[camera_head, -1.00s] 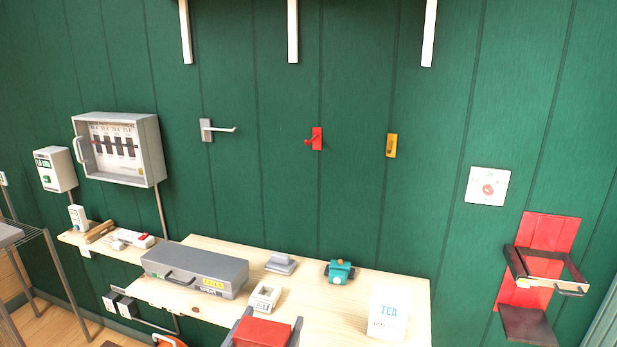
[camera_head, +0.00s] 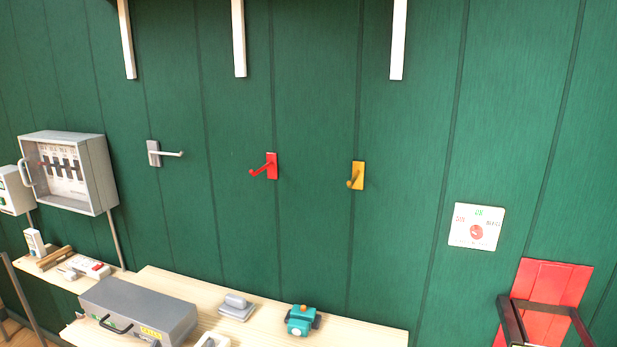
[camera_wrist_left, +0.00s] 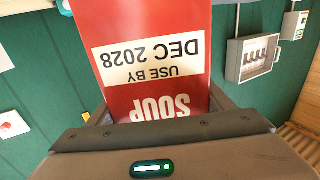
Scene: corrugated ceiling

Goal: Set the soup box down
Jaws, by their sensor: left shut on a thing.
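The soup box (camera_wrist_left: 150,28) is red with a white label band reading "USE BY DEC 2028" and the word SOUP, upside down in the left wrist view. My left gripper (camera_wrist_left: 158,112) is shut on it, with a finger on each side. The far end of the box runs out of the top of that view. Neither the box nor my left gripper shows in the head view now. My right gripper is in no view.
In the head view, a pale wooden worktop (camera_head: 255,321) holds a grey case (camera_head: 140,309), a grey block (camera_head: 237,306) and a teal device (camera_head: 301,320). A red hook (camera_head: 266,168) and a yellow hook (camera_head: 357,177) are on the green wall. The worktop's front is cut off.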

